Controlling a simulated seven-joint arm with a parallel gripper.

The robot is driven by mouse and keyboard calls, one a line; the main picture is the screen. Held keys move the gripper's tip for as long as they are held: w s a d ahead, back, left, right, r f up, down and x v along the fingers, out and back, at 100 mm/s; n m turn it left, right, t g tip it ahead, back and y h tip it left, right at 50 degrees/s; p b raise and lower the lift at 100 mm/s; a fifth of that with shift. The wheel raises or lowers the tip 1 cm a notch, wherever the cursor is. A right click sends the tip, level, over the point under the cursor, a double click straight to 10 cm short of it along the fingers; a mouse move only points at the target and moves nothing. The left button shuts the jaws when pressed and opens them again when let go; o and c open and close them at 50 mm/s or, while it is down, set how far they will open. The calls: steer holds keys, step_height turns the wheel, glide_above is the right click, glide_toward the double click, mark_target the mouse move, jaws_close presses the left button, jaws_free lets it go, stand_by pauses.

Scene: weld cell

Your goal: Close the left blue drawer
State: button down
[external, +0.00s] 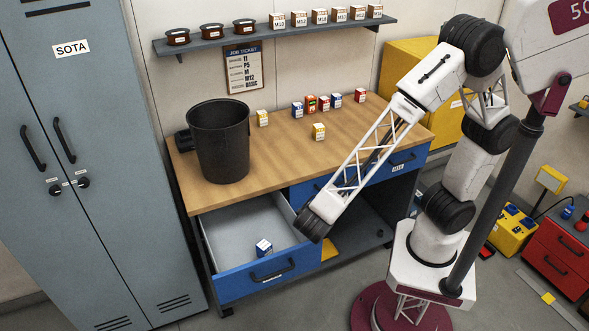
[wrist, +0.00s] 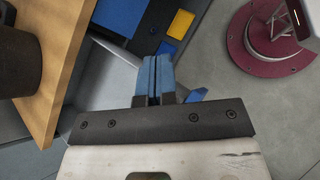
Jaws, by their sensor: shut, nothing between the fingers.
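The left blue drawer (external: 240,283) stands pulled out from the workbench in the external view, with its grey inside and dark handle showing. A small blue and white box (external: 264,248) lies in it, near the front. My gripper shows in the wrist view (wrist: 159,65) with its two blue fingers together and nothing between them. In the external view my dark wrist end is beside the drawer's right front corner and covers part of its right side. The fingertips are hidden there, and I cannot tell whether they touch the drawer.
The wooden bench top (external: 275,150) carries a black bin (external: 219,145) and several small boxes. A second blue drawer (external: 399,163) at the right looks shut. A grey locker (external: 80,180) stands close at the left. The floor before the bench is clear.

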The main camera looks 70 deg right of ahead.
steer(key=s+a+f+n+t+h, duration=0.2)
steer(key=a+f+n+t, duration=0.4)
steer(key=a+f, duration=0.45)
steer(key=n+t, duration=0.6)
glide_toward(299, 263)
steer(key=v, duration=0.7)
steer(key=shift+w+d+r, duration=0.1)
steer(key=shift+w+r, duration=0.05)
steer(key=shift+r, duration=0.3)
steer(key=shift+w+d, duration=0.1)
steer(key=shift+f+x, duration=0.1)
steer(key=shift+x, duration=3.35)
steer(key=shift+f+x, duration=0.15)
steer(key=shift+x, duration=3.35)
steer(key=shift+w+d, duration=0.1)
steer(key=x, duration=1.9)
steer(key=f+x, duration=0.1)
steer(key=x, duration=0.9)
steer(key=shift+w+d, duration=0.15)
steer(key=shift+d, duration=0.05)
steer(key=shift+w+d+r, duration=0.1)
steer(key=shift+w+d, duration=0.3)
steer(key=shift+w, duration=0.05)
